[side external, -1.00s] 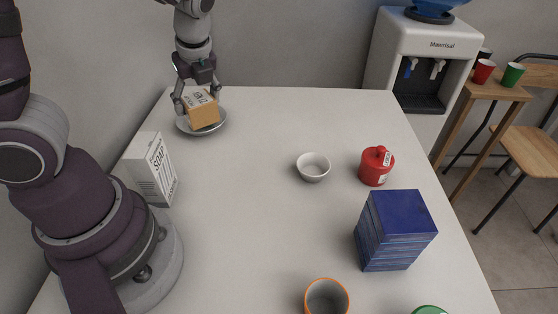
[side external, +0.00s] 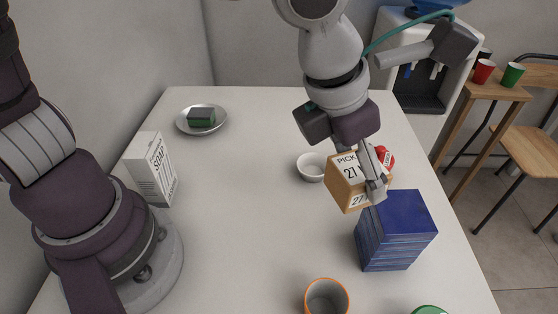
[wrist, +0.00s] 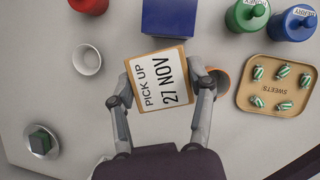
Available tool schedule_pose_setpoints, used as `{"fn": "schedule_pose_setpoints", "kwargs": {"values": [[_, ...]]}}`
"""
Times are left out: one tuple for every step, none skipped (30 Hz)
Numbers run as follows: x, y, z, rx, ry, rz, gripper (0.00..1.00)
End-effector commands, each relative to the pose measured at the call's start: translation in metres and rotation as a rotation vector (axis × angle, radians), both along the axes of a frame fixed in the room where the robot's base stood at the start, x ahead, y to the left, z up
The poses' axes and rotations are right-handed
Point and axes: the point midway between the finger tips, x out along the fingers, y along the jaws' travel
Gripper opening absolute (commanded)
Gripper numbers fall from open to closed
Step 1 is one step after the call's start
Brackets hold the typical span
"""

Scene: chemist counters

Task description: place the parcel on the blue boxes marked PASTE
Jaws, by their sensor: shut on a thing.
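The parcel (side external: 346,187) is a tan cardboard box with a white label reading PICK UP 27 NOV. My gripper (side external: 360,180) is shut on it, one finger along each side. The parcel is held in the air, slightly tilted, and overlaps the upper left edge of the blue stack (side external: 401,214) in the side view. In the wrist view the parcel (wrist: 158,82) is between both fingers (wrist: 164,92), and the blue top (wrist: 168,18) lies just beyond it. I see no PASTE marking on the stack. Whether parcel and stack touch is unclear.
A white bowl (side external: 311,167) and a red lidded pot (side external: 386,157) stand near the parcel. An orange-rimmed cup (side external: 327,298) is in front. A soap box (side external: 152,168) and a plate (side external: 219,125) with a dark green block are left. The wrist view shows a sweets tray (wrist: 242,98).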

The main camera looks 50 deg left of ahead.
Motion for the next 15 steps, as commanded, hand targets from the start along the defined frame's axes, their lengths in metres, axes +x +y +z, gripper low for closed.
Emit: {"fn": "schedule_pose_setpoints", "kwargs": {"values": [[0.011, -0.007, -0.002, 0.003, -0.001, 0.006, 0.15], [0.016, -0.012, -0.003, 0.003, -0.002, 0.004, 0.15], [0.023, -0.017, -0.004, 0.011, -0.007, 0.0, 0.15], [0.029, -0.021, -0.003, 0.005, -0.006, 0.004, 0.15], [0.034, -0.025, -0.004, 0.005, -0.004, 0.007, 0.15], [0.04, -0.03, -0.005, 0.003, -0.002, 0.006, 0.15], [0.044, -0.033, -0.007, 0.005, -0.001, 0.005, 0.15], [0.047, -0.037, -0.006, 0.003, -0.002, 0.004, 0.15], [0.051, -0.04, -0.007, 0.005, -0.001, 0.003, 0.15], [0.053, -0.042, -0.007, 0.003, -0.002, 0.004, 0.15], [0.055, -0.044, -0.007, 0.004, -0.002, 0.003, 0.15], [0.057, -0.045, -0.007, 0.003, 0.0, 0.003, 0.15], [0.058, -0.046, -0.007, 0.002, -0.001, 0.004, 0.15], [0.06, -0.048, -0.008, 0.0, 0.0, 0.004, 0.15], [0.061, -0.049, -0.012, 0.001, 0.004, 0.005, 0.15]]}}
